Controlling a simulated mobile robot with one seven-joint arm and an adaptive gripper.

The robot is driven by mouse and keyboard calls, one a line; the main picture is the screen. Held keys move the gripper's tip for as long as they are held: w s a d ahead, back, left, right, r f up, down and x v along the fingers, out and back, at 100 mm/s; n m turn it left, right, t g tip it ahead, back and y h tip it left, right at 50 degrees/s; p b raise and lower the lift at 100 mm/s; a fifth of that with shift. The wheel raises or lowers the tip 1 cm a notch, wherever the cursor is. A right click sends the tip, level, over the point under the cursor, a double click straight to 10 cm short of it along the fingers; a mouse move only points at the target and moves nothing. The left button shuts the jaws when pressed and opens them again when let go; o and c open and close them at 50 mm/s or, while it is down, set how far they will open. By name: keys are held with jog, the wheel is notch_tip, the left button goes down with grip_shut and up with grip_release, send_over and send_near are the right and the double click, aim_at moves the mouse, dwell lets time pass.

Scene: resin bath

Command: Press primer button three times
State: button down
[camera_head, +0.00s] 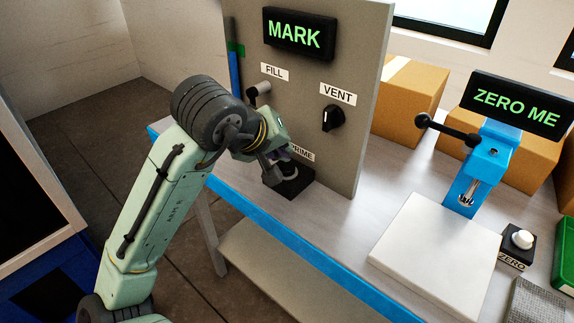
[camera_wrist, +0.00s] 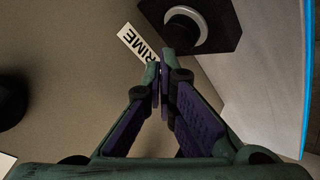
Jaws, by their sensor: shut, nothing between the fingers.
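The primer button (camera_wrist: 183,31) shows in the wrist view as a dark round cap with a pale ring, on a black box (camera_wrist: 225,22). In the head view the box (camera_head: 292,183) stands at the foot of the grey panel, and my gripper hides the button. The label, partly hidden and reading "RIME" (camera_wrist: 138,45), is on the panel beside it. My gripper (camera_wrist: 160,77) is shut and empty, its fingertips close to the button in the wrist view. It also shows over the box in the head view (camera_head: 281,160). I cannot tell whether the tips touch the button.
The grey panel (camera_head: 345,150) carries a "MARK" display (camera_head: 299,34), a FILL lever (camera_head: 259,93) and a VENT knob (camera_head: 332,119). To the right are a blue press (camera_head: 482,165) with a "ZERO ME" display (camera_head: 516,104), a white plate (camera_head: 435,245) and a ZERO button (camera_head: 522,239).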

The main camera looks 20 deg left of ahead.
aim_at(283, 166)
jog(key=shift+f, duration=0.1)
jog(key=shift+f, duration=0.35)
jog(key=shift+f+b, duration=0.55)
jog(key=shift+b, duration=0.05)
dwell(0.6)
jog(key=shift+r, duration=0.1)
jog(key=shift+r+p, duration=0.9)
jog(key=shift+p, duration=0.05)
notch_tip(283, 166, up, 5)
jog(key=p, duration=0.5)
jog(key=shift+r, duration=0.1)
